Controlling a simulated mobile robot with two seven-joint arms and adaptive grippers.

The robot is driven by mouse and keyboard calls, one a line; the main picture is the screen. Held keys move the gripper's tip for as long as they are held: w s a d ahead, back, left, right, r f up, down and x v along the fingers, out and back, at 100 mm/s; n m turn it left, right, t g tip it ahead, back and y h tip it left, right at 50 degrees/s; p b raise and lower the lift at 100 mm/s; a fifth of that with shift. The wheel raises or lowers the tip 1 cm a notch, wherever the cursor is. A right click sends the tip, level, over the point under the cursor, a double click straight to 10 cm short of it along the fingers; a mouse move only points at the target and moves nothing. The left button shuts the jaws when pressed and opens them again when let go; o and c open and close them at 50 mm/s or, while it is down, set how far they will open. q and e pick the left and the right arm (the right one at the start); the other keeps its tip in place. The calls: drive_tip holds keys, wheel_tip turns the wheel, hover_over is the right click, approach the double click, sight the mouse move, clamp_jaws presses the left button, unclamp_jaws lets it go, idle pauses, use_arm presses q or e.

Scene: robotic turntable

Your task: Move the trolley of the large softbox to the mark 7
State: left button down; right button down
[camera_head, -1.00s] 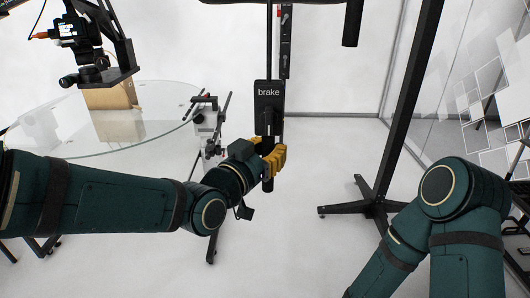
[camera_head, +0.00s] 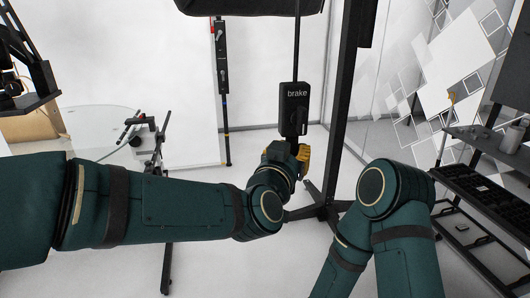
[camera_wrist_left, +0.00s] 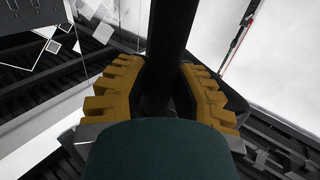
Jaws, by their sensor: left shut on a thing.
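A black box lettered "brake" (camera_head: 294,97) hangs on a thin upright pole (camera_head: 297,45), part of a trolley or stand. My left gripper (camera_head: 299,156) has yellow fingers closed around the dark bar below this box. In the left wrist view the bar (camera_wrist_left: 168,50) passes between the fingers of the gripper (camera_wrist_left: 160,95). A dark padded shape (camera_head: 250,6) at the top edge may be the softbox; most of it is out of view. The trolley's base is hidden or cut off. No mark 7 shows. My right arm is in view at lower right, but its gripper is not.
A black post (camera_head: 344,100) with a splayed foot stands just behind and right of the box. A glass table (camera_head: 95,120) is at left, a slim stand (camera_head: 222,90) behind. A shelf cart (camera_head: 480,195) stands at right. Pale floor lies between.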

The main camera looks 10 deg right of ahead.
use_arm(q)
drive_tip(key=shift+d+p, duration=0.35)
drive_tip(key=shift+d, duration=2)
drive_tip(key=c, duration=0.7)
unclamp_jaws()
drive_tip(key=shift+c, duration=0.2)
drive_tip(key=v, duration=1.2)
